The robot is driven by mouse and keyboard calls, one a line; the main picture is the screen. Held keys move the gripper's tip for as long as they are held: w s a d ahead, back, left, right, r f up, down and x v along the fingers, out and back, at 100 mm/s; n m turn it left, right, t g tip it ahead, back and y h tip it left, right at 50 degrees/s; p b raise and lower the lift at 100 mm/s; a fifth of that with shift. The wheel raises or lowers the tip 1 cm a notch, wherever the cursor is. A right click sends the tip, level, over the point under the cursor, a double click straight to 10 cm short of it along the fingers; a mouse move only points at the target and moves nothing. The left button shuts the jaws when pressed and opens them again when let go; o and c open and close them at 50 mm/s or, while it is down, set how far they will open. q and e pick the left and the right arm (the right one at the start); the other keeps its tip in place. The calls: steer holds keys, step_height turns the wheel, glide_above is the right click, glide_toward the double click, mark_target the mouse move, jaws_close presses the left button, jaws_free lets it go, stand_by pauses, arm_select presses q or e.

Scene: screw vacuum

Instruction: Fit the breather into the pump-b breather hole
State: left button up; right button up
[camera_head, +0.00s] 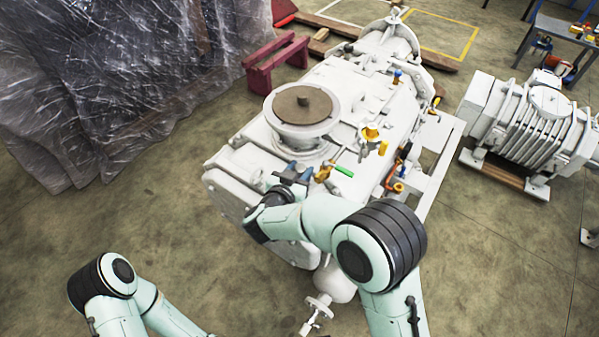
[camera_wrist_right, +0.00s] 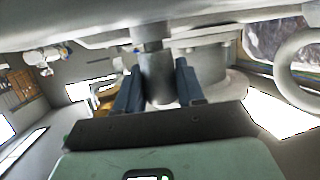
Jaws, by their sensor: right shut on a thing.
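My right gripper (camera_head: 291,175) is over the near end of the large white pump (camera_head: 345,100), small and partly hidden by my wrist in the head view. In the right wrist view the two blue-grey fingers of my right gripper (camera_wrist_right: 156,72) are shut on a grey cylindrical part, which looks like the breather (camera_wrist_right: 158,80). Its narrower dark neck lies close to a pale surface at the top of that view; I cannot tell whether they touch. The breather hole cannot be made out. Only part of my left arm shows at lower left; its gripper is out of view.
A round flange with a brown top (camera_head: 302,106) rises from the pump beside my right gripper. Yellow, orange and green fittings (camera_head: 370,133) stand to the right. A second ribbed white machine (camera_head: 535,125) is at right. Plastic-wrapped goods (camera_head: 110,80) stand at left. The floor at lower left is clear.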

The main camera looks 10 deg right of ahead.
steer(key=shift+f, duration=0.15)
steer(key=o, duration=0.8)
steer(key=shift+s+a+r, duration=0.15)
steer(key=shift+r, duration=0.1)
steer(key=v, duration=1.1)
steer(key=shift+s+r, duration=0.15)
steer(key=shift+s, duration=0.05)
